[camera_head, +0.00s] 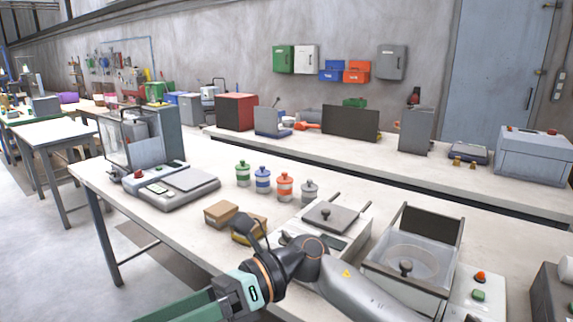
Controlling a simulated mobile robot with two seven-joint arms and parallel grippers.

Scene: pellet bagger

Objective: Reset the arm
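One arm of mine, which I take to be the right, comes in from the bottom edge right of centre. It bends over the front of the near bench (100,178), and its wrist end points down to the left. The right gripper's body (236,294) is low in the picture, in front of the bench edge. A green flat-sided piece (178,309) extends from it to the lower left and is cut by the bottom edge. I cannot tell whether it is held or part of the gripper; no separate fingertips show. My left gripper is not in view.
Close to the arm are a brown box (221,213), a yellow-and-black item (249,229), a lidded tray (326,218) and an open-lidded machine (410,262). Several small jars (285,186) and a scale (180,186) stand farther back. Floor is clear at left.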

